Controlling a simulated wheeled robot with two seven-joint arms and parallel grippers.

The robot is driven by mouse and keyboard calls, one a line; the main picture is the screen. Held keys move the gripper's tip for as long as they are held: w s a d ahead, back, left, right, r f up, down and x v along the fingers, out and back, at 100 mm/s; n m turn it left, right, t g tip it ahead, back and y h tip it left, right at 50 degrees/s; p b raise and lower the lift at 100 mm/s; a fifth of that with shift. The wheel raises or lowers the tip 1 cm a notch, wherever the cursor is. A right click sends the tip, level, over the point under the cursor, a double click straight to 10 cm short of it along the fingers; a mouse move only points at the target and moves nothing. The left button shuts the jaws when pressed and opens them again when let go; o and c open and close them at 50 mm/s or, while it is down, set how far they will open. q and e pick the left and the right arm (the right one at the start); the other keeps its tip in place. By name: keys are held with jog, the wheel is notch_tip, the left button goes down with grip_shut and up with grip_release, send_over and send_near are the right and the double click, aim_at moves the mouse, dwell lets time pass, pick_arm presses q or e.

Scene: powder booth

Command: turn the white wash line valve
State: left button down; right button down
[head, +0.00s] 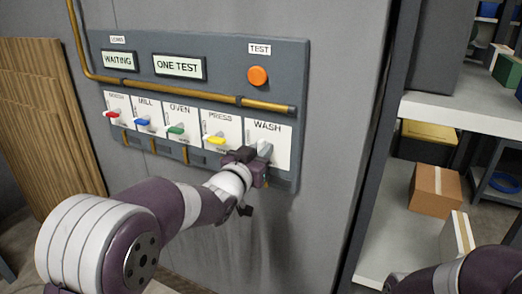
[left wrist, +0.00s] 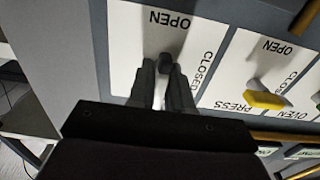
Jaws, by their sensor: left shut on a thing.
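The white wash line valve (head: 264,148) is on the plate marked WASH, at the right end of the row on the grey panel (head: 218,82). My left gripper (head: 254,160) is at this valve in the head view, shut on its handle. In the left wrist view the gripper (left wrist: 165,85) has its fingers close together around the handle, in front of a plate (left wrist: 130,55) marked OPEN and CLOSED. The fingers hide most of the handle, so its exact angle is unclear. My right arm shows at the lower right of the head view; its gripper is out of the picture.
Other valves stand left of it: yellow (head: 214,140), green (head: 176,130), blue (head: 142,121) and red (head: 111,114). A brass pipe (head: 200,95) runs above them. An orange button (head: 258,76) is under TEST. Shelves with a cardboard box (head: 434,190) stand at right.

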pick_arm(q)
jog(key=shift+f, duration=0.1)
dwell(0.3)
jog(key=c, duration=1.2)
grip_release()
jog(key=shift+o, duration=0.2)
jog(key=shift+s, duration=0.1)
jog(key=v, duration=1.2)
jog(key=shift+s+p, duration=0.25)
jog(key=shift+p, duration=0.05)
jog(key=shift+a, duration=0.15)
